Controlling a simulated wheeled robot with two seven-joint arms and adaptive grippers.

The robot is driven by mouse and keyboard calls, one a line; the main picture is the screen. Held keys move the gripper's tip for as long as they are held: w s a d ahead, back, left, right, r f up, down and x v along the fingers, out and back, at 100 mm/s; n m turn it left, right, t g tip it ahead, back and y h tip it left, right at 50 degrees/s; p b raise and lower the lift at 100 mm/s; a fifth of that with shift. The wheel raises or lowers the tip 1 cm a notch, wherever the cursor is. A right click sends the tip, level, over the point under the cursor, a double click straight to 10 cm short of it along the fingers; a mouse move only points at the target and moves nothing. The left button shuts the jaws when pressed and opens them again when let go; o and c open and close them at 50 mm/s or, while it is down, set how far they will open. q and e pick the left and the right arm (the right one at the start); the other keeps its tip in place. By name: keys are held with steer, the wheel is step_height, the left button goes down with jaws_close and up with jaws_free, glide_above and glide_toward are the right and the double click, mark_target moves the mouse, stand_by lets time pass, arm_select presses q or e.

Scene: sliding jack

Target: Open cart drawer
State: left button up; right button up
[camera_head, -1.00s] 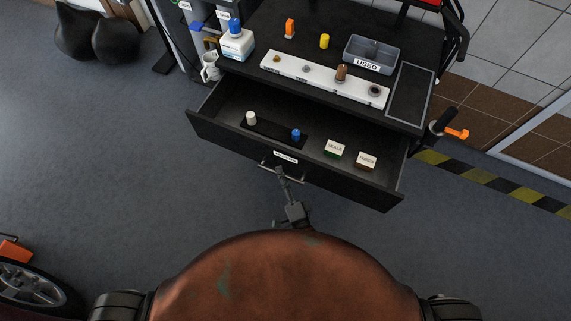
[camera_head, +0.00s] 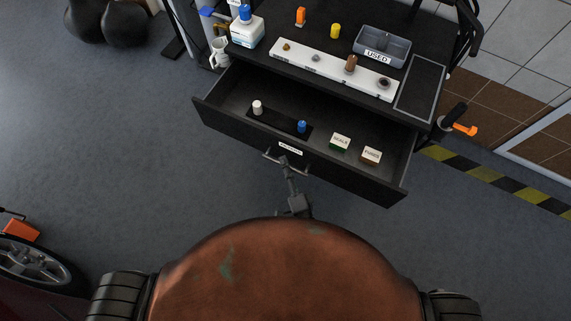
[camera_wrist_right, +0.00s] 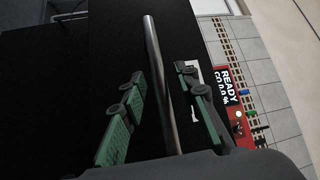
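The black cart drawer (camera_head: 225,118) stands pulled well out from the cart, and its inside shows. Its bar handle (camera_head: 271,157) is on the front panel, below a white label (camera_head: 290,149). My right gripper (camera_head: 288,170) is at this handle. In the right wrist view the handle's metal bar (camera_wrist_right: 153,50) runs between the two green-padded fingers (camera_wrist_right: 165,115). The fingers are spread, with a visible gap to the bar on both sides. My left gripper is not in view.
The drawer holds a white piece (camera_head: 257,107), a blue piece (camera_head: 302,126) and two labelled boxes (camera_head: 340,141). On the cart top are a white strip (camera_head: 330,67) with several parts and a grey "USED" tray (camera_head: 382,45). A wheel (camera_head: 35,262) lies at lower left. Floor left of the drawer is clear.

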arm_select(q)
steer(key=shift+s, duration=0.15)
arm_select(e)
steer(key=v, duration=1.2)
